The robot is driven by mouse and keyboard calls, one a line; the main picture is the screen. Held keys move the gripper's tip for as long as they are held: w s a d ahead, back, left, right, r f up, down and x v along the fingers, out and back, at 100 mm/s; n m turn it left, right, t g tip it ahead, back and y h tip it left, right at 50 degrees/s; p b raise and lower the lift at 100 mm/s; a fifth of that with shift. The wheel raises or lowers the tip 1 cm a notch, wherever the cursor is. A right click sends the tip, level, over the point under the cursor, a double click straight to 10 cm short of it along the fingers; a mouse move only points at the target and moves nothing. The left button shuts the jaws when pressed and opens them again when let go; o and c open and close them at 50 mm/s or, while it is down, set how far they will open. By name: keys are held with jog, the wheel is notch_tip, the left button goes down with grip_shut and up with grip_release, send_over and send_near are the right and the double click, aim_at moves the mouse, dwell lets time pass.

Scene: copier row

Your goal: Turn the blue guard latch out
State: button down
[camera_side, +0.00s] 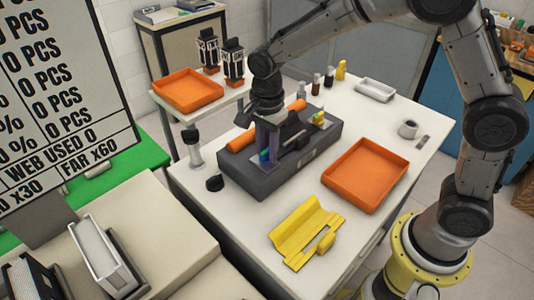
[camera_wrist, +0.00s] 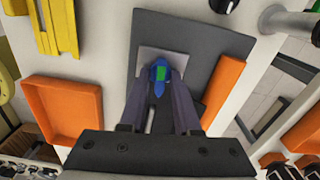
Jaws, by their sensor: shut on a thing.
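The blue guard latch (camera_wrist: 158,88) shows in the wrist view as a blue piece with a green patch, on a light grey plate (camera_wrist: 148,56) of the dark grey machine (camera_wrist: 200,32). My gripper (camera_wrist: 160,76) is shut on the latch, with one finger on each side of it. In the side view my gripper (camera_side: 267,157) reaches down onto the left part of the dark machine (camera_side: 250,181). Only a little blue and green of the latch (camera_side: 264,155) shows there, and the fingers hide the rest.
An orange roller (camera_side: 242,141) lies along the machine's back edge. An orange tray (camera_side: 364,176) and a yellow folded part (camera_side: 305,230) are on the white table in front. Another orange tray (camera_side: 188,90), small bottles (camera_side: 329,76) and a white tray (camera_side: 375,89) stand farther back.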

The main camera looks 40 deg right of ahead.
jog(key=shift+r+n, duration=0.1)
jog(key=shift+n, duration=0.3)
jog(key=n, duration=0.3)
jog(key=shift+n, duration=1)
jog(key=shift+r, duration=0.1)
jog(key=shift+w+n, duration=0.1)
jog(key=shift+n, duration=2.4)
